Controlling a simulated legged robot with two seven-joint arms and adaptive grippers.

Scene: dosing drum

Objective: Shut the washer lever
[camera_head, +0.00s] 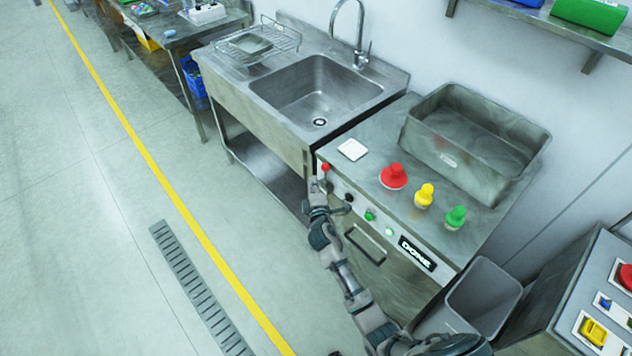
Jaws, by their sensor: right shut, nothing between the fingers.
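The lever with a red ball knob (325,167) is at the left end of the front panel of the steel machine (395,235), which I take to be the washer. The knob stands up near the top edge of the panel. My right arm reaches up from the bottom right, and my right gripper (316,192) is shut and empty just below the knob. The gripper hides the lower part of the lever, and I cannot tell if they touch. My left gripper is not in view.
A steel sink (318,92) stands left of the machine. On the machine top are red (394,177), yellow (424,196) and green (455,217) knob-like pieces, a white square (352,149) and a grey bin (470,140). Clear floor lies to the left.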

